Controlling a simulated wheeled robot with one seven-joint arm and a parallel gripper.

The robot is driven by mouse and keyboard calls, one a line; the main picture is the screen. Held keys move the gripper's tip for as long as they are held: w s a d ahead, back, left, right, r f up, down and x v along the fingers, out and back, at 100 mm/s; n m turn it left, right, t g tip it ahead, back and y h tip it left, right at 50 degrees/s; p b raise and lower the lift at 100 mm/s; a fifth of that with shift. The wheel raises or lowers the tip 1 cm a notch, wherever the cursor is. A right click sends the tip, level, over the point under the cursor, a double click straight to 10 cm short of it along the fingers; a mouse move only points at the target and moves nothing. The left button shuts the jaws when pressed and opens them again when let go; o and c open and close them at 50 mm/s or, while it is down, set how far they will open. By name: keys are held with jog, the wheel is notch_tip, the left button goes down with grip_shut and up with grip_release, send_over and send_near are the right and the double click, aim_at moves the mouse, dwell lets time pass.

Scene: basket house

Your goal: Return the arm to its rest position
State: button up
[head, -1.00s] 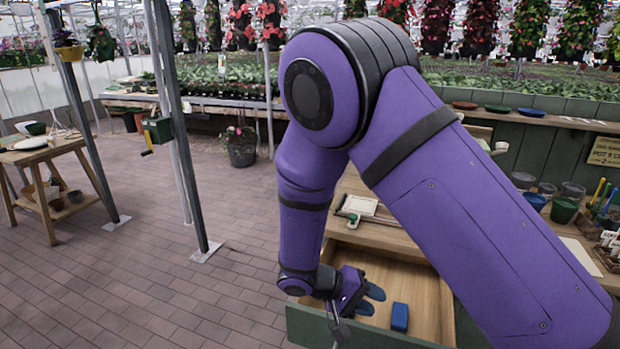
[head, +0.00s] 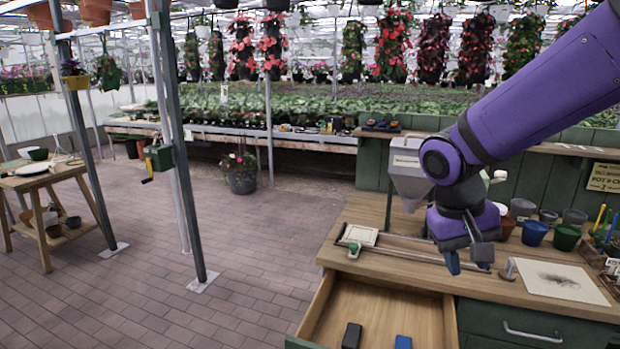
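My gripper (head: 467,262) hangs over the wooden workbench (head: 440,285), fingers pointing down. A blue fingertip shows at its left and a grey part at its right, with a gap between. It looks open, and I see nothing held in it. The arm comes in from the upper right, bent at the purple elbow joint above the gripper. Below and left of the gripper is the open drawer (head: 375,300). A black block (head: 352,335) and a blue block (head: 403,342) lie in it, cut by the lower picture edge.
A grey hopper (head: 410,170) stands just behind the gripper. Cups and pots, among them a blue pot (head: 534,232) and a green pot (head: 566,237), stand to the right. A pale sheet (head: 560,281) lies on the bench. The brick floor (head: 220,280) at left is open beyond metal posts.

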jog(key=s+d+r+t+y, duration=0.1)
jog(key=s+d+r+t, duration=0.1)
jog(key=s+r, duration=0.3)
jog(key=s+d+r+t+y, duration=0.2)
jog(key=s+r, duration=0.3)
jog(key=s, duration=0.3)
jog(key=shift+d+t, duration=0.65)
jog(key=shift+t, duration=0.25)
